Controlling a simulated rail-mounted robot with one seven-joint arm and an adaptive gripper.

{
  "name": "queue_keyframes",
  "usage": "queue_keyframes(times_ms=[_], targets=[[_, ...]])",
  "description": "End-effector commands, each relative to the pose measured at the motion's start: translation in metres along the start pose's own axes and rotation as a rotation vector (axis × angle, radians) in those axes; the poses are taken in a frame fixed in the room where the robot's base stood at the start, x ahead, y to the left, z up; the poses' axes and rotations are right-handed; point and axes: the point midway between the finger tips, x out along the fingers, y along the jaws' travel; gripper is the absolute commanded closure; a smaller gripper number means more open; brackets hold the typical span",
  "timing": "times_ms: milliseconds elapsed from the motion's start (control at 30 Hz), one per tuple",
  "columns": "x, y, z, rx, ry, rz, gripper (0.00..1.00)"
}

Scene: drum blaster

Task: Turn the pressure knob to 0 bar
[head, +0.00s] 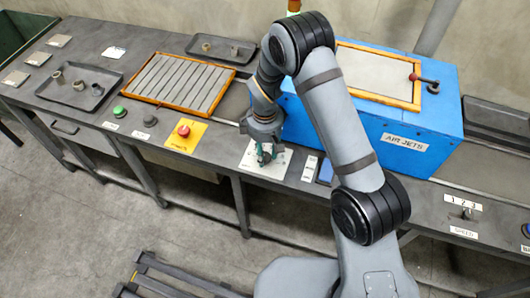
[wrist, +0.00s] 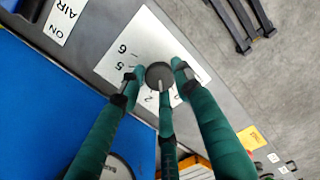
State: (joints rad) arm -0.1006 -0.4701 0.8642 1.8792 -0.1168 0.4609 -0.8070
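The pressure knob (wrist: 160,75) is a round dark knob on a white dial plate (wrist: 120,68), seen from above in the wrist view. A pale line on the knob's lower edge points toward the bottom of the picture, just right of the numeral 2. The numerals 5 and 6 show at the upper left; others are hidden by my fingers. My gripper (wrist: 157,74) has its green fingers around the knob, on the left, right and below. I cannot tell whether they press on it. In the head view my gripper (head: 265,156) is down over the white plate (head: 251,163).
The blue AIR JETS box (head: 440,115) stands close to the right of my gripper. A red button on a yellow plate (head: 186,136) is to the left. An AIR ON label (wrist: 60,20) and blue switch (head: 326,171) are beside the plate.

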Motion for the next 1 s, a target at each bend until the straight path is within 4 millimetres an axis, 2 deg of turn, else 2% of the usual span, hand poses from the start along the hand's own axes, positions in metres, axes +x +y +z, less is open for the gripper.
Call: queue_keyframes(times_ms=[433,567,800,1000], targets=[[-0.0002,0.0000,-0.0001,0.000,0.000,0.000,0.94],[0.0011,0.0001,-0.0003,-0.040,0.001,0.001,0.94],[0.0018,0.0003,-0.0004,-0.323,0.001,0.001,0.94],[0.0002,0.0002,-0.0004,-0.453,0.001,0.001,0.94]])
